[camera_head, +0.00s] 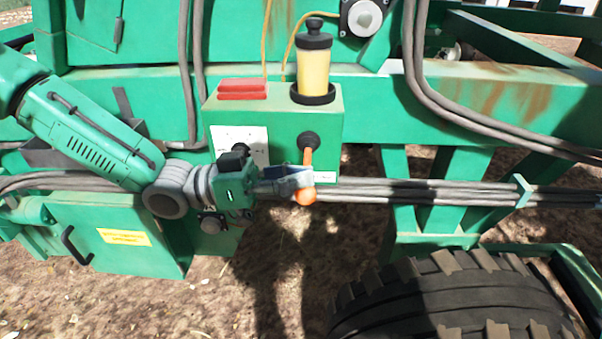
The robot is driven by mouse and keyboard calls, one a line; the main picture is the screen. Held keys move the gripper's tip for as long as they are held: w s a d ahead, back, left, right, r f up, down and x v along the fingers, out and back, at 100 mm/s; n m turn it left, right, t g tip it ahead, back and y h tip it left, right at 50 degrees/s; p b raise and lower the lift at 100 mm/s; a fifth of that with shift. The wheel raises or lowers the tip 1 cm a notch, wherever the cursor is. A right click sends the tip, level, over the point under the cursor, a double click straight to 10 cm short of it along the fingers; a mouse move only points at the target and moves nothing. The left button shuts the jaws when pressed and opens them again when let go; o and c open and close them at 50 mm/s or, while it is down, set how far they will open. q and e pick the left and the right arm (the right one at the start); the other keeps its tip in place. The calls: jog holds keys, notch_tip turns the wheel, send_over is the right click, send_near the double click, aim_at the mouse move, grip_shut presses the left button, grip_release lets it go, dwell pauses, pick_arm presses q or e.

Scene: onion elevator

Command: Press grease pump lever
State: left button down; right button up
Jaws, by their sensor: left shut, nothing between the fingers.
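The grease pump lever (307,158) is an orange handle that hangs down from a black pivot on the front of a green box (325,107). Its rounded orange lower end (305,196) shows just below my left gripper's fingertips. A grease reservoir (314,70) with a yellow body and black cap stands on top of the box. My left gripper (298,180) is shut, with its fingertips at the lower part of the lever. They overlap it in the picture; I cannot tell whether they touch it. My right gripper is not in view.
Grey hoses (400,192) run across behind the gripper, and more hang at the upper right. A large black tire (455,300) is at the lower right. A green cabinet (120,240) with a yellow label is at the lower left. Bare ground shows below the lever.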

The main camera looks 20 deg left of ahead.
pick_arm(q)
jog(key=shift+a+f, duration=0.1)
jog(key=shift+a, duration=0.15)
jog(key=shift+f, duration=0.1)
